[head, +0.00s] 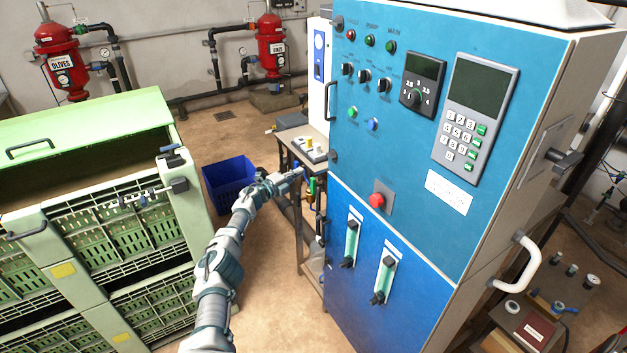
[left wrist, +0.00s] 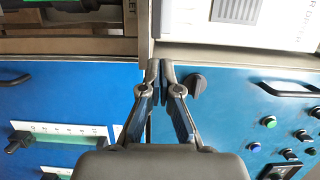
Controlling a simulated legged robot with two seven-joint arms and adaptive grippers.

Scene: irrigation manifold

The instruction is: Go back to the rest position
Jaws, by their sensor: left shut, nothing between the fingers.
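My left arm reaches forward from the bottom of the head view. Its left gripper (head: 294,176) is near the left edge of the blue control cabinet (head: 400,150), in front of a small side table. In the left wrist view the two fingers of the left gripper (left wrist: 160,70) are together and empty. Behind them are the cabinet's blue panels (left wrist: 70,95) and the dark seam side. I cannot tell whether the fingertips touch the cabinet. My right gripper is in neither view.
A green slatted crate unit (head: 120,235) stands at the left. A blue crate (head: 229,183) sits on the floor behind my arm. A small table (head: 290,140) stands beside the cabinet. A white handle (head: 527,263) sticks out at the right. Red filter tanks (head: 62,62) stand at the back.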

